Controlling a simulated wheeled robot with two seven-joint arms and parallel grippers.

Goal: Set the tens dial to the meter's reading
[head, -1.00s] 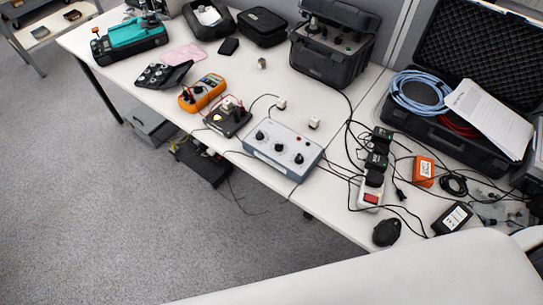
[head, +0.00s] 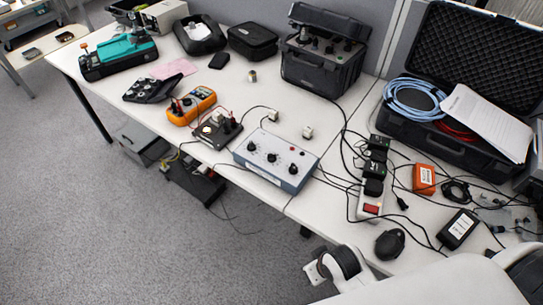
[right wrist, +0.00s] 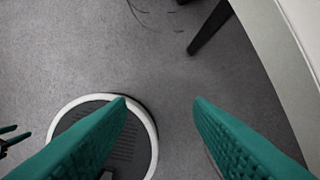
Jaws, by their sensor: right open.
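The blue-grey dial box (head: 280,147) sits near the front edge of the table in the head view. It has a row of black knobs on top and a small red part. Their markings are too small to read, so I cannot tell which is the tens dial. An orange multimeter (head: 191,106) lies to its left; its reading is not legible. My right gripper (right wrist: 162,103) is open and empty, over the floor beside the table in the right wrist view. Small green prongs at that view's left edge may be my left gripper (right wrist: 10,140); its jaws are unclear.
A small dark unit (head: 216,131) with leads stands between meter and box. A power strip (head: 369,204), cables and a black mouse-like object (head: 390,244) lie to the right. A large black case (head: 326,68) stands behind. The table edge (right wrist: 290,45) shows right in the wrist view.

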